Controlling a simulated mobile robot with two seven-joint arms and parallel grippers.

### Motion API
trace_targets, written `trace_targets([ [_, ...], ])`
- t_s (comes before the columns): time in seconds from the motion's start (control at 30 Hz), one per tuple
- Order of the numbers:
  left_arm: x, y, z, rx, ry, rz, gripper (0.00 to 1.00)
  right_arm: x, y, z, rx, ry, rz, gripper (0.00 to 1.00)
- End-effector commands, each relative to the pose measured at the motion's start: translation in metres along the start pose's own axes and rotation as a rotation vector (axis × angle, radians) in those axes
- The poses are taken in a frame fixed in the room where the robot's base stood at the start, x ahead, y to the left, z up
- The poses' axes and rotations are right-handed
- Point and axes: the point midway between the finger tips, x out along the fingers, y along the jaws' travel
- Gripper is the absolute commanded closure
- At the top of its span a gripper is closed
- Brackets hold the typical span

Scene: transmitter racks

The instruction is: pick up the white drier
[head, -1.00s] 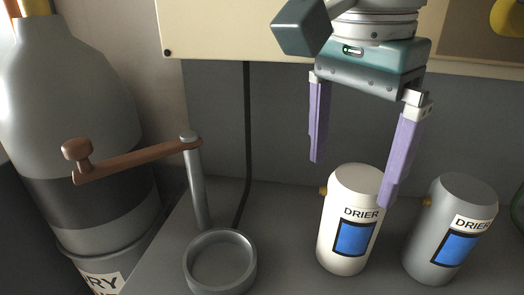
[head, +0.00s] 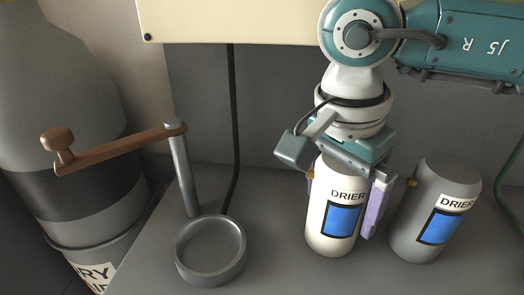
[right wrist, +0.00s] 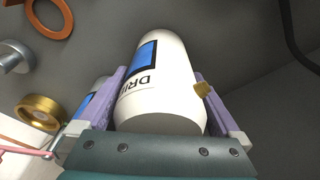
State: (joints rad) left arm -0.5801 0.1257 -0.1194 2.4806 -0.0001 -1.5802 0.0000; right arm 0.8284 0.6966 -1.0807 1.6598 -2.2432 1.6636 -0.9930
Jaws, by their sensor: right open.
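The white drier (head: 325,238) is a white cylinder with a blue panel and the word DRIER. It stands upright on the grey shelf, right of centre in the head view. My right gripper (head: 343,205) is open and lowered over it, with one purple finger on each side. In the right wrist view the white drier (right wrist: 165,85) lies between the two fingers of the gripper (right wrist: 160,95), and a brass fitting (right wrist: 202,89) is beside one finger. Whether the fingers touch it, I cannot tell. My left gripper is out of view.
A grey drier (head: 410,232) stands close on the right of the white one, near the right finger. A grey ring holder (head: 211,275) and a post with a brown crank handle (head: 120,150) are to the left. A cream panel (head: 240,22) hangs above the shelf.

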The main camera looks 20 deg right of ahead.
Motion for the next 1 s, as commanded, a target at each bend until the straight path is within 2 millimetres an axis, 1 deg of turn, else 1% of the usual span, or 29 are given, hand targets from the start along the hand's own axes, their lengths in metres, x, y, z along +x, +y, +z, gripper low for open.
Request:
trace_targets([
  [0.07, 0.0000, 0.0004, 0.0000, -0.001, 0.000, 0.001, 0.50, -0.0003, -0.0001, 0.0001, 0.000, 0.000, 0.000, 0.00],
  [0.1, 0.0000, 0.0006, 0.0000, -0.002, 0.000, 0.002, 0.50, -0.0003, -0.0001, 0.0001, 0.000, 0.000, 0.000, 0.02],
  [0.9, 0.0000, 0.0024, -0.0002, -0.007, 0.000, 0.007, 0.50, -0.0010, -0.0002, 0.0000, 0.000, 0.000, 0.000, 0.92],
  [0.97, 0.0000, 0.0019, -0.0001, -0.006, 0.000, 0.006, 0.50, -0.0010, -0.0003, 0.0000, 0.000, 0.000, -0.001, 0.99],
  [1.0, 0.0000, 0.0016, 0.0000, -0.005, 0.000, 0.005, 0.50, -0.0011, -0.0003, 0.0000, 0.000, 0.000, -0.001, 1.00],
])
